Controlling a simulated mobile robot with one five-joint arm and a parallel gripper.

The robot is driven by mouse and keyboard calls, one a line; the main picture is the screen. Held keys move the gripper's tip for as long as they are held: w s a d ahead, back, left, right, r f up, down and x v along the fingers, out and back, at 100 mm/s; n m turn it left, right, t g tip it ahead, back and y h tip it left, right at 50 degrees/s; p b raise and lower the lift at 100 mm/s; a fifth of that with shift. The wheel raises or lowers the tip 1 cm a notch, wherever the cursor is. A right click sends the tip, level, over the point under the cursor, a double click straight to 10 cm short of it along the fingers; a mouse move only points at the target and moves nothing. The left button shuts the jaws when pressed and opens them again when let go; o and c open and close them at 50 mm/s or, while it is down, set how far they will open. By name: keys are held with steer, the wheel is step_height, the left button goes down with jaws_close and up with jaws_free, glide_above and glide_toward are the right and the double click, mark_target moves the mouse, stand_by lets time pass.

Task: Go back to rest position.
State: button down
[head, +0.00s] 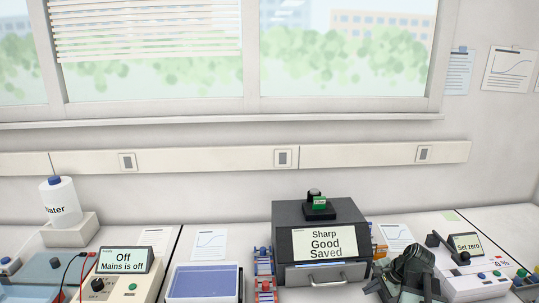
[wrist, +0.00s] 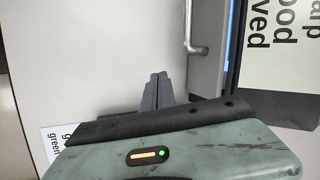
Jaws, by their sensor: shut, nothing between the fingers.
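My gripper (wrist: 158,82) shows in the wrist view with its two grey fingers together and nothing between them. It is over the pale bench, beside the front of a dark grey machine (head: 290,213) whose screen (head: 325,243) reads "Sharp Good Saved". In the wrist view the machine's pale handle (wrist: 190,28) is above and to the right of the fingertips, apart from them in the picture. In the head view, dark parts of my arm show at the bottom right; the fingertips cannot be made out there.
A blue tray (head: 203,284) and a power unit (head: 122,275) reading "Off, Mains is off" stand to the left. A water bottle (head: 58,200) is further left. A device with a "Set zero" screen (head: 467,245) stands at the right. A printed label (wrist: 52,142) lies at lower left in the wrist view.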

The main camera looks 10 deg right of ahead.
steer(key=a+n+g, duration=0.1)
steer(key=a+n, duration=0.1)
steer(key=a, duration=0.2)
steer(key=a+f+n+g, duration=0.1)
steer(key=a+n, duration=0.1)
steer(key=a, duration=0.3)
steer(key=a+f+n, duration=0.1)
steer(key=a+n, duration=0.2)
steer(key=a, duration=0.2)
steer(key=shift+s+g, duration=0.15)
steer(key=shift+g, duration=0.25)
steer(key=s+a+n+h, duration=0.1)
steer(key=a+n, duration=0.1)
steer(key=a, duration=0.2)
steer(key=s+a+n+g+h, duration=0.1)
steer(key=a+n, duration=0.2)
steer(key=a, duration=0.1)
steer(key=s+a+n+g, duration=0.1)
steer(key=a+n, duration=0.2)
steer(key=a, duration=0.1)
steer(key=shift+s+a+f+h, duration=0.2)
steer(key=shift+f+h, duration=0.2)
